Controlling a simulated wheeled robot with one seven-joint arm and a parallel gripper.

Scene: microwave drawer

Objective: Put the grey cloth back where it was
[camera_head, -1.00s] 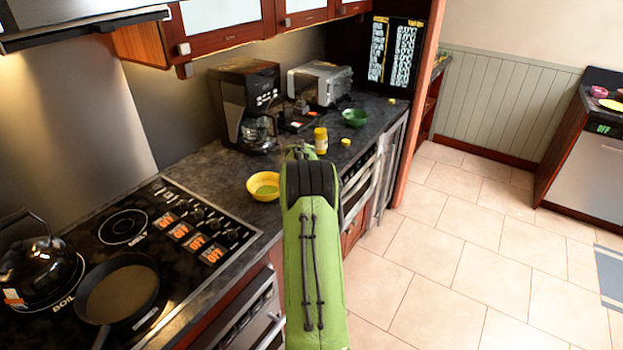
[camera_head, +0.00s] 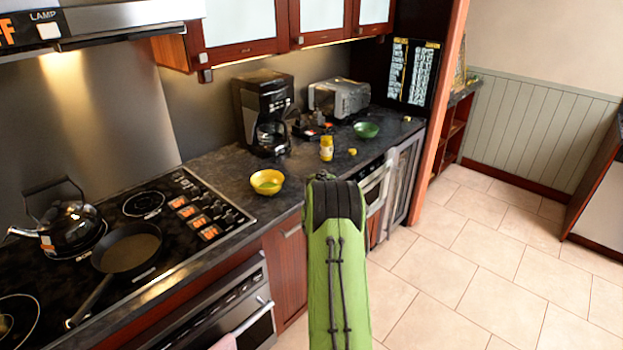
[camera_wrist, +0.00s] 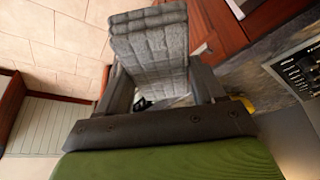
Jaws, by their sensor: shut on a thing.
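The grey cloth (camera_wrist: 150,50) is a folded, quilted-looking piece in the wrist view. My gripper (camera_wrist: 160,88) is shut on it, with dark fingers on both sides of the cloth. The cloth extends away from the palm, over the floor and beside reddish-brown wood. In the head view my green arm fills the lower middle, and the gripper and cloth are hidden behind it.
The dark counter holds a yellow bowl (camera_head: 267,182), yellow jar (camera_head: 326,148), green bowl (camera_head: 366,130) and coffee maker (camera_head: 264,112). A pan (camera_head: 128,252) and kettle (camera_head: 66,225) stand on the stove. A pink cloth (camera_head: 224,342) hangs at the oven handle. Tiled floor is clear at right.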

